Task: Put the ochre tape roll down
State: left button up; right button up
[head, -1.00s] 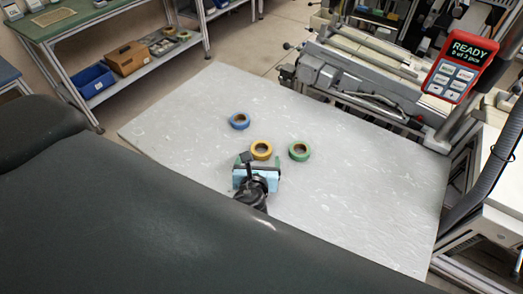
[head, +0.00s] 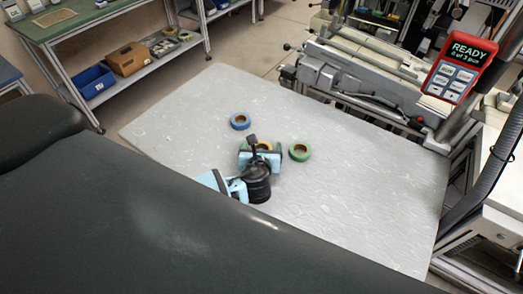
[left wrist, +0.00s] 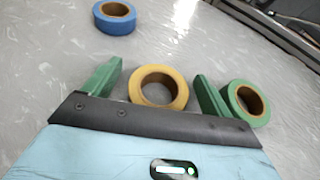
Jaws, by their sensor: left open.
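The ochre tape roll (left wrist: 158,87) lies flat on the grey table, between the two green fingers of my left gripper (left wrist: 157,72) in the left wrist view. The fingers are open, with a visible gap to the roll on either side. In the head view my left gripper (head: 261,150) covers most of the ochre roll (head: 263,145); only its upper part shows. A green tape roll (head: 300,151) lies just right of it; in the wrist view this roll (left wrist: 245,103) is close to the right finger. My right gripper is not in view.
A blue tape roll (head: 240,121) lies farther back on the table (head: 345,195). The table's right and front areas are clear. A machine (head: 350,80) stands along the far right edge, with a red handset (head: 462,65) reading READY. A shelf (head: 140,75) stands at the back left.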

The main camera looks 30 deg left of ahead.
pick_arm(q)
jog(key=c, duration=1.2)
jog(key=shift+o, duration=0.2)
jog(key=shift+r, duration=0.15)
jog(key=shift+r, duration=0.6)
jog(key=shift+s+r, duration=0.2)
jog(key=shift+r, duration=0.9)
jog(key=s+d, duration=0.1)
jog(key=s, duration=0.4)
jog(key=s+d+r, duration=0.1)
jog(key=s, duration=0.9)
jog(key=shift+s+d+r, duration=0.15)
jog(key=shift+s+d, duration=0.05)
jog(key=shift+d, duration=0.2)
